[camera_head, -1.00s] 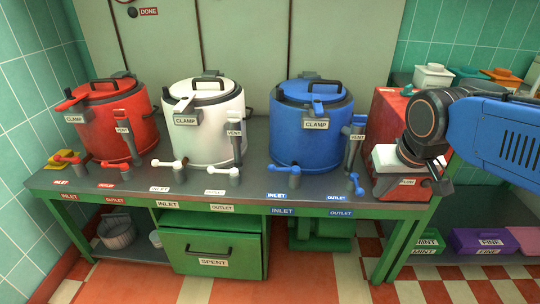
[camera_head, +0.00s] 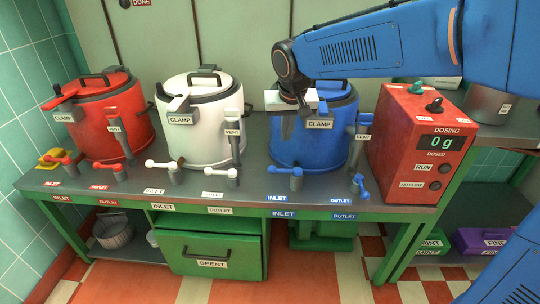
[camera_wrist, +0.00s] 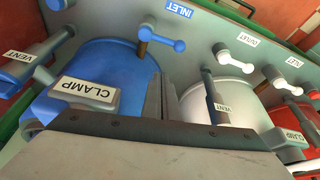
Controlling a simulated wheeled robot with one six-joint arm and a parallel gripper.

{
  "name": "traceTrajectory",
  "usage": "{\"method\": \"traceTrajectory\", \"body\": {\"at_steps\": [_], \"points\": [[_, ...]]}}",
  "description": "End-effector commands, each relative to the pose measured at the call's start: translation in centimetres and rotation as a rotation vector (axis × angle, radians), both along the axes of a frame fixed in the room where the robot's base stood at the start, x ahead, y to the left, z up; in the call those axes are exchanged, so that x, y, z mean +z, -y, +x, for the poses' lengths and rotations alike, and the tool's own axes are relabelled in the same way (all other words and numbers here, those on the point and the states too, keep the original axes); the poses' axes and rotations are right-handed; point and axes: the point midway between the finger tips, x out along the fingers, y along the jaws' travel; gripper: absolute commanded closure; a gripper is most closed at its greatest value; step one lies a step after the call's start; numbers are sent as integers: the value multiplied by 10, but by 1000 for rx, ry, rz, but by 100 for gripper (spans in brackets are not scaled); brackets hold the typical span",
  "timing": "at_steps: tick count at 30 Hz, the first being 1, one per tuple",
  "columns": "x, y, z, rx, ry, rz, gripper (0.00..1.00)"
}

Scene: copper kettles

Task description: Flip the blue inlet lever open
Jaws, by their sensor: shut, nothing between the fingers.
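The blue kettle (camera_head: 308,140) stands on the counter, with its CLAMP label in front. The blue inlet lever (camera_head: 285,171) sticks out low in front of it, above the blue INLET label (camera_head: 277,198). In the wrist view the inlet lever (camera_wrist: 160,38) shows as a blue bar with round ends on a brown stem. My gripper (camera_head: 302,107) is shut and empty. It is above and behind the lever, over the blue kettle's lid and near its clamp, apart from the lever. Its jaws (camera_wrist: 164,115) fill the bottom of the wrist view and hide part of the kettle.
The blue outlet lever (camera_head: 361,184) and vent (camera_head: 360,138) are right of the inlet lever. The white kettle (camera_head: 202,135) and red kettle (camera_head: 108,120) stand to the left. A red dosing box (camera_head: 405,145) stands close on the right. The counter's front strip is fairly clear.

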Motion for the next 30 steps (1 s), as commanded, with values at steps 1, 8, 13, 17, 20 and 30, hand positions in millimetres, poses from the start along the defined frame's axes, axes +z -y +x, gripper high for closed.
{"method": "traceTrajectory", "body": {"at_steps": [1,8,13,17,20,30], "points": [[-3,-13,5,6,-2,0,100],[-9,-41,16,15,-2,-1,100],[-9,-44,18,15,-2,-2,100],[-9,-44,18,15,-2,-1,100],[-10,-44,18,15,-2,-1,100],[-40,-45,28,15,-4,-4,100]]}}
